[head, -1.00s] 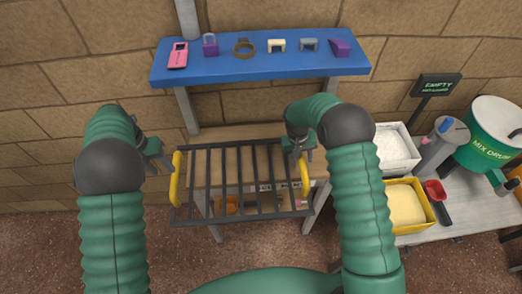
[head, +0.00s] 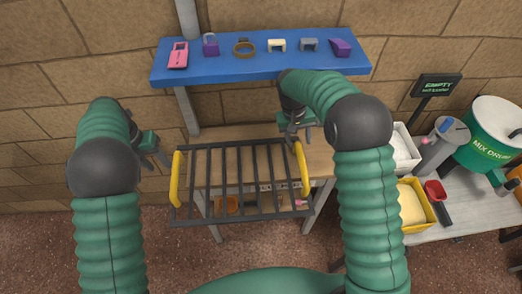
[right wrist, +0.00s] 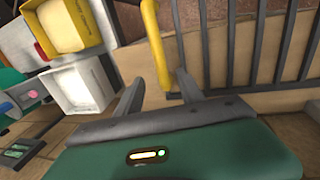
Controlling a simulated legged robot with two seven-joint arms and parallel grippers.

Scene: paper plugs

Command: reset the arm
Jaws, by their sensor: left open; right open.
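My left gripper (head: 160,152) is open and empty, just left of the dark rack's (head: 243,146) left yellow handle (head: 176,178). My right gripper (head: 295,138) is open near the rack's back right corner, behind the right yellow handle (head: 302,170). In the right wrist view the two fingers (right wrist: 158,92) are spread apart. The yellow handle (right wrist: 156,45) shows beyond them, and nothing is visibly held. The rack lies in front of and over the wooden table (head: 205,133).
A blue shelf (head: 215,68) above holds several small items, including a pink one (head: 178,56) and a purple padlock (head: 210,44). At right stand a white bin (head: 402,150), a yellow bin (head: 413,205), a red scoop (head: 435,190) and a green mix drum (head: 490,140).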

